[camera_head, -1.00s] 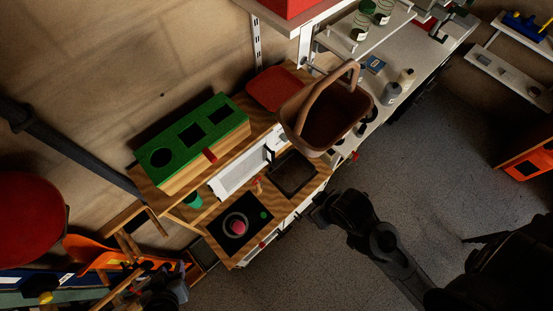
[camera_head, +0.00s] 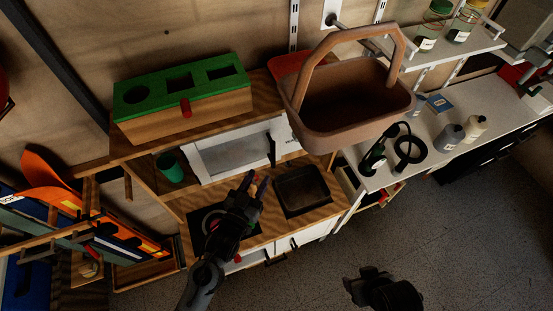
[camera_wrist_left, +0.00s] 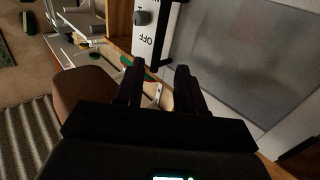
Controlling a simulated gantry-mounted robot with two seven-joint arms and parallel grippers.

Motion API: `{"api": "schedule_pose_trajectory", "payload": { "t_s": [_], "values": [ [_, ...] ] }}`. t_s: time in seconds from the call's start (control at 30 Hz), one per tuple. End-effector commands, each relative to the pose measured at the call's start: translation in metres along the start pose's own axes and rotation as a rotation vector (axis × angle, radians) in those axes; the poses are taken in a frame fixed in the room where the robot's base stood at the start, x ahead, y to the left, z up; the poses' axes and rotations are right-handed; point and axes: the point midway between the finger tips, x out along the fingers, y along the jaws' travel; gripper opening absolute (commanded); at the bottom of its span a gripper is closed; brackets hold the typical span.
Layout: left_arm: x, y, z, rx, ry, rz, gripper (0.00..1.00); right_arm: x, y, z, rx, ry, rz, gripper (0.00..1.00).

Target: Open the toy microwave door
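The toy microwave (camera_head: 233,152) is a white box with a grey door panel, set in the wooden play kitchen under the shelf. Its door looks shut. A dark upright handle (camera_head: 271,149) is at the door's right side. In the left wrist view the grey door (camera_wrist_left: 245,50) fills the right, with the black handle (camera_wrist_left: 163,32) beside a white panel marked OFF. My left gripper (camera_head: 257,182) is open and empty, in front of and below the handle; its fingers (camera_wrist_left: 157,78) are spread, pointing toward the handle. My right gripper (camera_head: 352,281) is low, away from the kitchen; its fingers are unclear.
A brown basket (camera_head: 350,128) appears right of the microwave, near the handle side. A green-topped box (camera_head: 183,90) sits on the shelf above. A green cup (camera_head: 169,168) stands to the left. A black sink tray (camera_head: 301,189) is on the counter below. Open floor lies at the lower right.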

Motion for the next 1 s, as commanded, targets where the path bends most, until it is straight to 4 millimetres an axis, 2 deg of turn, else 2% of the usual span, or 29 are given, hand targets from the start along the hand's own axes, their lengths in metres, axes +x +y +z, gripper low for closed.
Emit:
{"api": "schedule_pose_trajectory", "payload": {
  "t_s": [0.17, 0.6, 0.8, 1.0],
  "values": [
    [0.018, 0.000, -0.002, 0.001, 0.005, 0.000, 0.38, 0.000, -0.001, -0.001, 0.005, 0.004, -0.003, 0.58],
    [0.085, 0.000, -0.002, 0.002, 0.004, 0.000, 0.38, 0.001, 0.002, 0.001, -0.003, 0.001, 0.005, 0.58],
    [0.102, 0.000, -0.002, 0.001, 0.004, 0.000, 0.38, 0.002, 0.003, 0.002, -0.007, -0.001, 0.009, 0.58],
    [0.107, 0.000, -0.001, 0.001, 0.002, 0.000, 0.38, 0.003, 0.003, 0.002, -0.006, -0.002, 0.008, 0.58]
  ]
}}
